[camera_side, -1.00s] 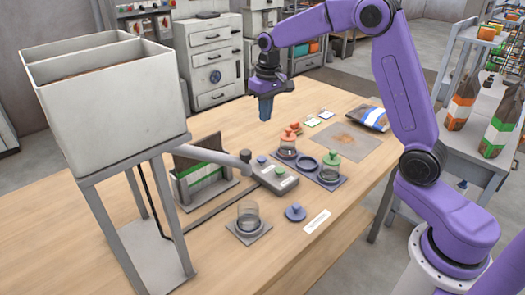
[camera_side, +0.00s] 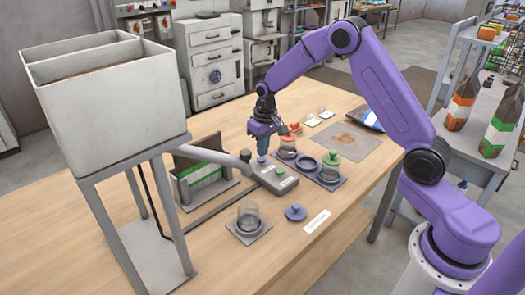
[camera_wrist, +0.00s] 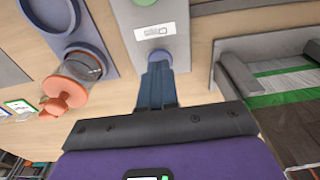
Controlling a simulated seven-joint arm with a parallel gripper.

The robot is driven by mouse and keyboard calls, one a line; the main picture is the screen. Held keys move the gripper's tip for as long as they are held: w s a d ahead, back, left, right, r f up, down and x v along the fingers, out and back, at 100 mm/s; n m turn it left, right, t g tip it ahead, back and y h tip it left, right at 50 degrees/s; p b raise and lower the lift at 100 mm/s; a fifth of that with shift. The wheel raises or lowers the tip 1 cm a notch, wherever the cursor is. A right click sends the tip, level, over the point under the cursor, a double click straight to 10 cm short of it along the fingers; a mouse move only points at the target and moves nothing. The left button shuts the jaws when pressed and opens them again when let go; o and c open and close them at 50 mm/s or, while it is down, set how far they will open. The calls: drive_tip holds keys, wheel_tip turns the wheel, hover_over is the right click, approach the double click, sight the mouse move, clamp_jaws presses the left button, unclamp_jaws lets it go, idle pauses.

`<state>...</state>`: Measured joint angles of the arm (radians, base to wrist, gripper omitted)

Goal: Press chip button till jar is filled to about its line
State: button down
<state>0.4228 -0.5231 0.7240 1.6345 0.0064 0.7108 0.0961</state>
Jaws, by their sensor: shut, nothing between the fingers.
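A grey control box (camera_side: 272,179) carries a blue button (camera_side: 261,160) and a green button (camera_side: 280,170). In the wrist view the box (camera_wrist: 178,48) shows a white label and part of the green button (camera_wrist: 144,2). My gripper (camera_side: 262,154) is shut and empty, pointing down right at the blue button. An open clear jar (camera_side: 248,214) stands on a grey pad in front of the box. Its line and fill level are too small to read.
A big hopper (camera_side: 105,95) stands at left. A tray (camera_side: 330,184) holds an orange-lidded jar (camera_side: 288,148), an empty ring and a green-lidded jar (camera_side: 330,166). A blue lid (camera_side: 295,212) and white label (camera_side: 317,221) lie near the front. A bag stand (camera_side: 205,175) is behind.

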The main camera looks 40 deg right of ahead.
sight(262, 159)
drive_tip(key=shift+w+f, duration=0.1)
drive_tip(key=shift+f, duration=0.55)
drive_tip(key=shift+f, duration=0.1)
drive_tip(key=shift+f, duration=0.85)
drive_tip(key=shift+s+f, duration=0.1)
drive_tip(key=shift+s, duration=0.1)
idle(1.1)
wheel_tip(262, 159, up, 14)
drive_tip(key=shift+s+r, duration=0.25)
drive_tip(key=shift+s, duration=0.05)
idle(0.4)
